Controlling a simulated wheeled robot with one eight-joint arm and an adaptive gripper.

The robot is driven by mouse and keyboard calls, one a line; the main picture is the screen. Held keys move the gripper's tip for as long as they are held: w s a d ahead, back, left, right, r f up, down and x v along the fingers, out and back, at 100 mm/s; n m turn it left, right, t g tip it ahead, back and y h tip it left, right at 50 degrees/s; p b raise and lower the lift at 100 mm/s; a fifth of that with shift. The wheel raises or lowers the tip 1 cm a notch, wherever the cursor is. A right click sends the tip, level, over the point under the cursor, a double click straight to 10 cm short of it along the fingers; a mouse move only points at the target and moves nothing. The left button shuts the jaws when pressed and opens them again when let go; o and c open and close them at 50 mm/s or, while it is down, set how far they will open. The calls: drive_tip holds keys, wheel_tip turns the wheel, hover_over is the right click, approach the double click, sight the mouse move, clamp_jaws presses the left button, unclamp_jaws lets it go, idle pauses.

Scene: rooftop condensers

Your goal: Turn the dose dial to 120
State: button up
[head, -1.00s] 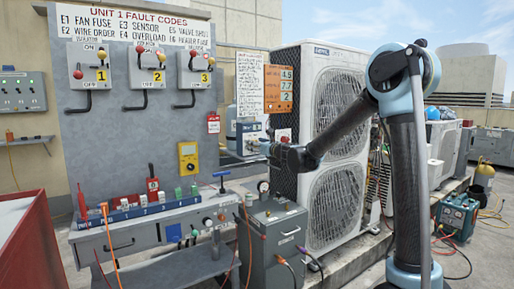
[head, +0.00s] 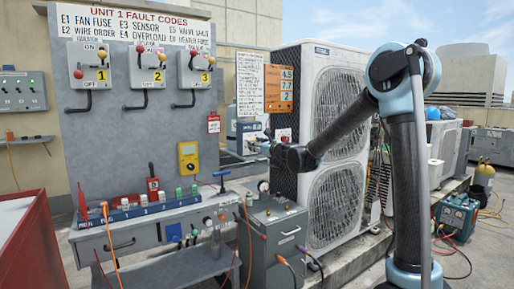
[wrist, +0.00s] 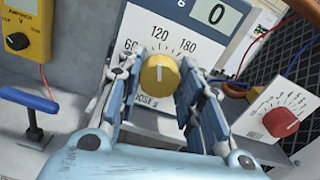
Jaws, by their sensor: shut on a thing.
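The yellow dose dial (wrist: 160,76) is on a white panel (wrist: 147,22) in the wrist view. Marks 60, 120 and 180 are printed around it, and a pale pointer line on its face points roughly up, near the 120 mark. A display (wrist: 214,13) above right reads 0. My gripper (wrist: 164,80) has its blue fingers on both sides of the dial, shut on it. In the head view my gripper (head: 268,148) is at the dose unit (head: 249,137), in front of the condenser; the dial is too small to make out there.
A red knob (wrist: 281,122) on a white scale plate is at the right in the wrist view. A blue T-handle (wrist: 30,103) and a yellow meter (wrist: 24,30) are at the left. A grey case (head: 275,235) stands below my gripper in the head view.

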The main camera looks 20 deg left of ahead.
drive_tip(key=o, duration=1.1)
drive_tip(key=shift+c, duration=0.2)
drive_tip(key=shift+d, duration=0.1)
drive_tip(key=v, duration=1.1)
drive_tip(key=shift+s+d, duration=0.25)
drive_tip(key=shift+d, duration=0.05)
